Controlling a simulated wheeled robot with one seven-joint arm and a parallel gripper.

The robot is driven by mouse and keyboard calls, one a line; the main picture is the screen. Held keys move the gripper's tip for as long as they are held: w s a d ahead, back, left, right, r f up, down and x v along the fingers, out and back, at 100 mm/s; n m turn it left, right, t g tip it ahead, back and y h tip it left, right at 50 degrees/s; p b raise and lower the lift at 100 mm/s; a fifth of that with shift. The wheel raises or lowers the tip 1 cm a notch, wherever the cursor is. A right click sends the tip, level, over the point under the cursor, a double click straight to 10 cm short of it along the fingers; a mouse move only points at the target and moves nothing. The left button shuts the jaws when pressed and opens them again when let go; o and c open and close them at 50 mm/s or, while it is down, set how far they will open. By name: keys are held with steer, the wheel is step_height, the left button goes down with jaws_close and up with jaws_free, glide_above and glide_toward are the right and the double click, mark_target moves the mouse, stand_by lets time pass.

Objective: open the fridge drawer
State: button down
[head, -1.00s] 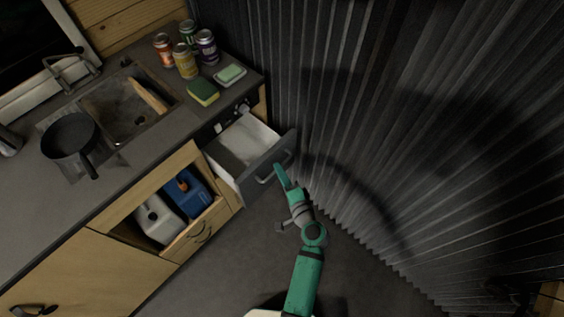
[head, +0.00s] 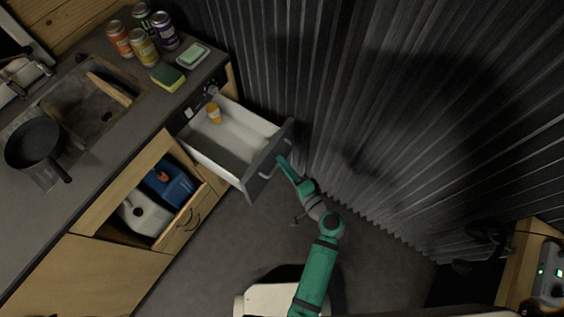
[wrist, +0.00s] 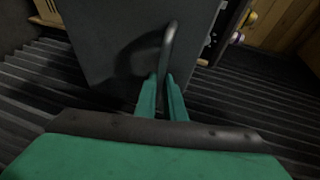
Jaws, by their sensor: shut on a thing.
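The fridge drawer (head: 228,150) is pulled well out from under the counter in the head view. The dark drawer front (head: 268,163) carries a curved metal handle (wrist: 168,45), seen closely in the wrist view. My green gripper (head: 283,163) is at the handle, and its two fingers (wrist: 162,97) are closed around the handle's lower part.
The counter above holds several cans (head: 143,48), a sponge (head: 168,77), a soap dish (head: 192,56), a sink (head: 88,108) and a pan (head: 34,143). An open cabinet with jugs (head: 147,213) is left of the drawer. A pleated dark curtain (head: 360,110) hangs close at the right.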

steer(key=c, duration=1.8)
jaws_free()
steer(key=shift+c, duration=0.2)
steer(key=shift+s, duration=0.1)
steer(key=v, duration=1)
steer(key=shift+s+d, duration=0.2)
steer(key=shift+d, duration=0.05)
steer(key=shift+r, duration=0.1)
